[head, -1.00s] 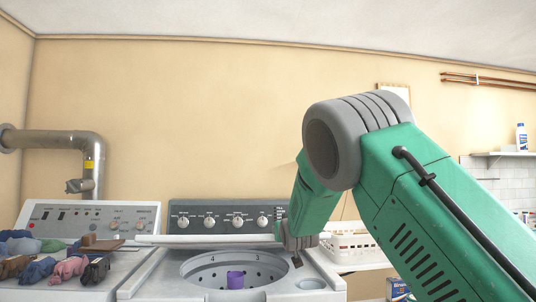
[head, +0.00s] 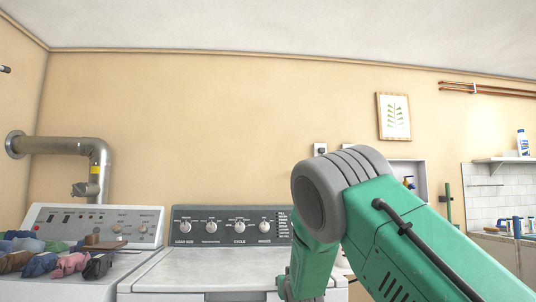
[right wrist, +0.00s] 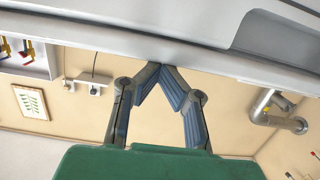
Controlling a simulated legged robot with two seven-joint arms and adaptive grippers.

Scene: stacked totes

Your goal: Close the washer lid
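The washer (head: 150,287) stands at the bottom middle of the head view. Its white lid (head: 225,268) lies flat, or nearly flat, over the tub opening, and the tub is hidden. A dark recess shows near the lid's front edge. My right gripper (head: 288,284) is at the lid's right side in the head view, partly hidden by my arm. In the right wrist view my right gripper (right wrist: 163,72) has its fingertips together with nothing between them, close to a white surface (right wrist: 150,25); contact cannot be told. My left gripper is not in view.
The washer's control panel (head: 228,226) rises behind the lid. A second machine (head: 95,220) stands at the left with several clothes (head: 70,264) on top. A shelf (head: 502,159) hangs at the right.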

